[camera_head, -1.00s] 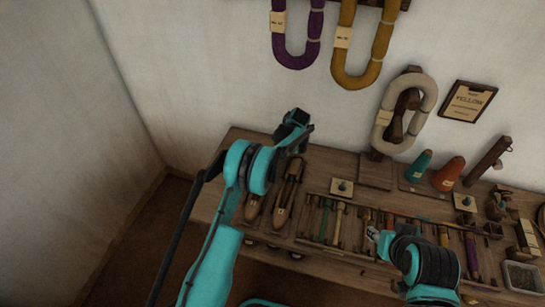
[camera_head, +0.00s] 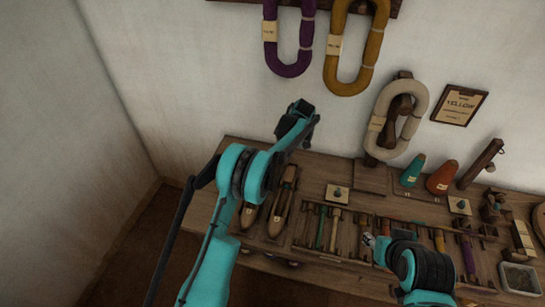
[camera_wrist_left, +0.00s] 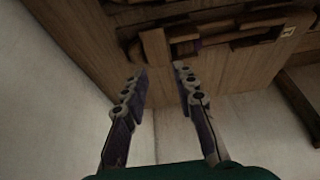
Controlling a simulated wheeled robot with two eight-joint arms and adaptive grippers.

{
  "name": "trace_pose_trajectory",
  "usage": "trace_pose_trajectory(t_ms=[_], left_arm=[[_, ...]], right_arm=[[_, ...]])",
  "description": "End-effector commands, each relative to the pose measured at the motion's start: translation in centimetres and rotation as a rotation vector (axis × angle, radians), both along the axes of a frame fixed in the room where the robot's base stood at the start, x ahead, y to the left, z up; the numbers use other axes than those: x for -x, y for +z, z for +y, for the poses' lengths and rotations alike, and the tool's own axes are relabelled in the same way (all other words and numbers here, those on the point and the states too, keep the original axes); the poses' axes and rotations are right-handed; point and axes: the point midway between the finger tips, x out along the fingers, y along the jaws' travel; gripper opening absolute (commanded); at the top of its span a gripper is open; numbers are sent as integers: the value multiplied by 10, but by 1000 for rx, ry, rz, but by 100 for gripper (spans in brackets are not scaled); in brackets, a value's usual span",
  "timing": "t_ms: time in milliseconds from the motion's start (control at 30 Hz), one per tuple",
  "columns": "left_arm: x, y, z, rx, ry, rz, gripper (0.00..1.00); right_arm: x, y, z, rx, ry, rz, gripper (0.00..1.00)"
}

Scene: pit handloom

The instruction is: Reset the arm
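My left arm comes in from the left in the head view. Its gripper (camera_head: 300,112) is raised above the back left of the wooden bench (camera_head: 232,150), in front of the wall. In the left wrist view my left gripper (camera_wrist_left: 160,70) has its two fingers apart with nothing between them. My right gripper (camera_head: 371,241) is low over the front middle of the bench, near the bobbin tray. It is small and partly hidden by its own wrist, so its opening does not show.
Two wooden shuttles (camera_head: 283,203) lie beside the left forearm. A tray of several coloured bobbins (camera_head: 335,230) is to their right. Teal (camera_head: 413,171) and orange (camera_head: 442,178) cones stand farther right. Yarn hanks (camera_head: 350,45) hang on the wall. The space left of the bench is clear.

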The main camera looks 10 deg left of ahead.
Motion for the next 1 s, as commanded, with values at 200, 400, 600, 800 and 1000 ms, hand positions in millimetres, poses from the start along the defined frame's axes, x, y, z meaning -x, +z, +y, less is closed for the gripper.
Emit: trace_pose_trajectory(t_ms=[200,400,600,800,1000], left_arm=[[0,0,0,0,0,0,28],[0,0,0,0,0,0,28],[9,27,3,19,-74,2,28],[47,99,9,70,-319,0,28],[105,160,15,96,-591,-21,28]], right_arm=[[0,0,0,0,0,0,40],[0,0,0,0,0,0,40],[0,0,0,0,0,0,40],[0,0,0,0,0,0,40],[0,0,0,0,0,0,40]])
